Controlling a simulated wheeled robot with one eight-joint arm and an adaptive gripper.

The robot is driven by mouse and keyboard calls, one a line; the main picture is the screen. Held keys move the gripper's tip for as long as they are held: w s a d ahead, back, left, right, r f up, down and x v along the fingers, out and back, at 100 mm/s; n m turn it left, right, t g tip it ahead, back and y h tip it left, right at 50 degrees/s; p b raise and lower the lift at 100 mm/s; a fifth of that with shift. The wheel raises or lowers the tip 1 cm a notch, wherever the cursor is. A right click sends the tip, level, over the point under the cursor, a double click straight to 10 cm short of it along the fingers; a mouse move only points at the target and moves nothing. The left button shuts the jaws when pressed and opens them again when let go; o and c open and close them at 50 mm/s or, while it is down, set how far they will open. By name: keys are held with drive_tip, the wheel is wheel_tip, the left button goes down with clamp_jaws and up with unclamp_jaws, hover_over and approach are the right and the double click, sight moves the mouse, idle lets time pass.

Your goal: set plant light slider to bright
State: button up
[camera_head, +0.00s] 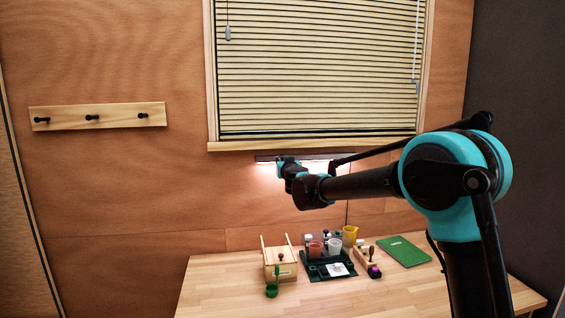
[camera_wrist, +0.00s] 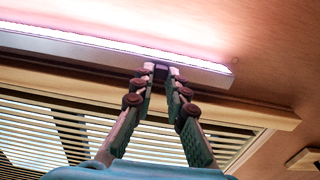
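The plant light (camera_head: 265,158) is a dark bar with a glowing pinkish-white strip, mounted on the wall just below the window sill. In the wrist view the light bar (camera_wrist: 100,50) crosses the upper part of the picture. A small dark slider knob (camera_wrist: 159,72) sits on its grey edge, toward the right end of the bar. My gripper (camera_wrist: 159,75) reaches up to it, with a fingertip on each side of the knob and the knob filling the narrow gap. In the head view my gripper's fingers are hidden or too small to make out at the bar.
A window with blinds (camera_head: 318,70) is above the bar. Below, a wooden table (camera_head: 220,285) holds a wooden box (camera_head: 279,264), a dark tray with cups (camera_head: 328,270), and a green book (camera_head: 403,251). A peg rail (camera_head: 98,116) hangs at left. Air around the arm is free.

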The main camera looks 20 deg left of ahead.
clamp_jaws()
drive_tip(key=w+d, duration=0.2)
drive_tip(key=d, duration=0.1)
drive_tip(key=o, duration=0.7)
unclamp_jaws()
drive_tip(key=shift+s, duration=0.1)
drive_tip(key=v, duration=1.2)
